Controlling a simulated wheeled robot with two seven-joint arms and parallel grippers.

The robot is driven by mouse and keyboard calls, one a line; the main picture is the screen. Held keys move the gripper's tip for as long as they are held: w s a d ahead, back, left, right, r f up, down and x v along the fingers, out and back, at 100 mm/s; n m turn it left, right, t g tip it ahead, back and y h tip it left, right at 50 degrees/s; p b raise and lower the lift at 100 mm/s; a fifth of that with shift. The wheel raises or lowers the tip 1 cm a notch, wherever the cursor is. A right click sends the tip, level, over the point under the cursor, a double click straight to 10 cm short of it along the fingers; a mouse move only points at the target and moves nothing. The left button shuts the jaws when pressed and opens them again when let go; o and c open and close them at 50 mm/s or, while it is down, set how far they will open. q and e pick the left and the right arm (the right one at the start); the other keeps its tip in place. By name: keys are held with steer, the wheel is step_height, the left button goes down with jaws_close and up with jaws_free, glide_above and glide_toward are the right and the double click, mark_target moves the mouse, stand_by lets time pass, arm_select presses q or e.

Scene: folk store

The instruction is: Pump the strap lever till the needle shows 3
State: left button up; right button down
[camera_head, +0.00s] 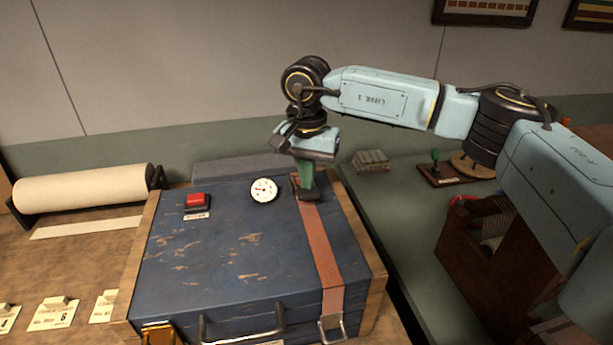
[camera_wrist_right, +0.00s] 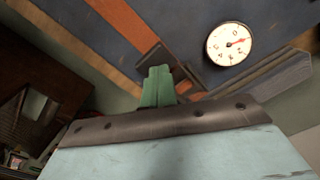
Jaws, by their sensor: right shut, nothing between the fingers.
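The blue case (camera_head: 230,250) lies on a wooden stand, with a brown strap (camera_head: 318,245) running over its right side. The dark strap lever (camera_head: 309,195) sits at the strap's far end; it also shows in the right wrist view (camera_wrist_right: 182,72). The white round dial (camera_head: 263,190) is left of it. My left gripper is out of view.
A red button (camera_head: 195,199) is on the case's left side. A paper roll (camera_head: 85,188) and number cards (camera_head: 54,312) lie left. A wooden crate (camera_head: 455,240) and a small lever board (camera_head: 447,175) stand right. The green bench beside the case has free room.

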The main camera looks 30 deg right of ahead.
step_height(320, 180, up, 9)
steer(key=p, duration=0.5)
steer(key=shift+f, duration=0.2)
stand_by(0.6)
steer(key=f+m, duration=0.1)
steer(key=m, duration=0.5)
steer(key=f+m+b, duration=0.1)
steer(key=m, duration=0.5)
steer(key=f+m, duration=0.2)
steer(key=m, duration=0.4)
steer(key=shift+w, duration=0.3)
steer(key=shift+f, duration=0.1)
stand_by(1.7)
